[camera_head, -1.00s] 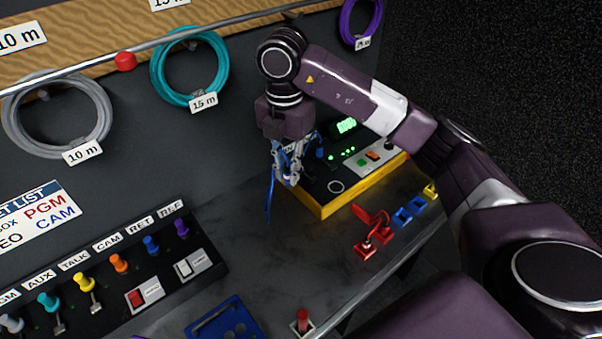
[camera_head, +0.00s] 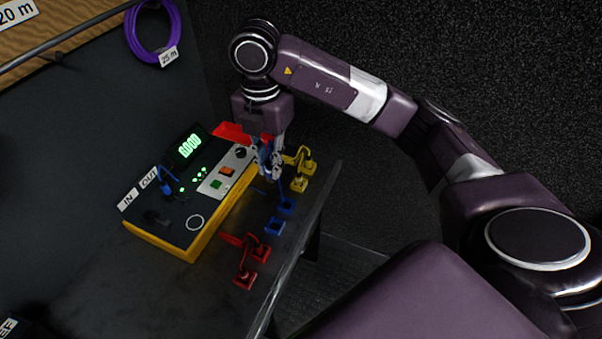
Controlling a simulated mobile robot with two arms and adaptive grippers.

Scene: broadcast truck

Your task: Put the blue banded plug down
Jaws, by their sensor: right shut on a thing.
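My right gripper (camera_head: 270,170) points down above the worktop, just past the right end of the yellow-edged tester. It is shut on the blue banded plug (camera_head: 263,157), which is mostly hidden between the fingers. Two blue holders (camera_head: 275,226) stand empty-looking on the worktop, below the gripper in the picture, between a red set and a yellow set. The plug appears apart from these holders. My left gripper is not in view.
The tester (camera_head: 190,236) has a lit green display and a blue plug (camera_head: 167,181) near its OUT label. Red plugs and holders (camera_head: 246,280) and yellow ones (camera_head: 299,184) line the worktop edge. Bare worktop (camera_head: 130,290) lies at lower left.

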